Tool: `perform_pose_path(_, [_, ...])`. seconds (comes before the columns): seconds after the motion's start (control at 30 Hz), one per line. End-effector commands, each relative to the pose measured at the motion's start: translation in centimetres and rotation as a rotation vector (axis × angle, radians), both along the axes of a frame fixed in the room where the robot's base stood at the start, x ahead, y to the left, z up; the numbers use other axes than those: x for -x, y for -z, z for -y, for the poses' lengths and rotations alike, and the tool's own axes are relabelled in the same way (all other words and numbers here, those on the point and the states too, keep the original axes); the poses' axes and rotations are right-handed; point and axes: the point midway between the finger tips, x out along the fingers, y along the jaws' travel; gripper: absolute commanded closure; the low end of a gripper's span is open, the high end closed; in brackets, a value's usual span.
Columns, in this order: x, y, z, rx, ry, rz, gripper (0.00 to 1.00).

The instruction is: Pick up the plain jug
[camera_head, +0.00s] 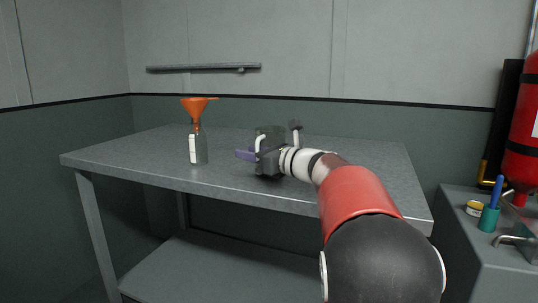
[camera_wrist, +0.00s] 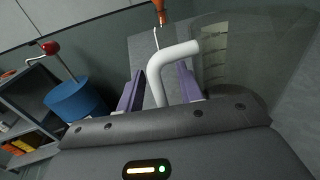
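The plain jug is clear with graduation marks and fills the upper right of the wrist view (camera_wrist: 235,55). Its bent white handle (camera_wrist: 172,58) stands between the two purple fingers of my gripper (camera_wrist: 160,70). A gap shows between the handle and the right finger; the left finger is close to it. The gripper is open around the handle, and I cannot tell if either finger touches.
A side cabinet at right holds a teal pen cup (camera_head: 488,219) and a yellow-rimmed tin (camera_head: 474,208), with a red extinguisher (camera_head: 525,130) behind. The table's left part is clear.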

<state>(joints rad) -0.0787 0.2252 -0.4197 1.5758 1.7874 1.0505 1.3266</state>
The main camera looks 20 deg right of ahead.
Motion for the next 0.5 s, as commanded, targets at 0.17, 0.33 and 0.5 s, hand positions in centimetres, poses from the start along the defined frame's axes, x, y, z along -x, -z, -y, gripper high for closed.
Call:
perform_pose_path(0.17, [0.02, 0.02, 0.0, 0.0, 0.0, 0.0, 0.86])
perform_pose_path(0.33, [0.03, 0.02, 0.01, 0.0, 0.0, 0.0, 1.0])
perform_pose_path(0.5, [0.05, -0.05, 0.02, 0.0, 0.0, 0.001, 1.0])
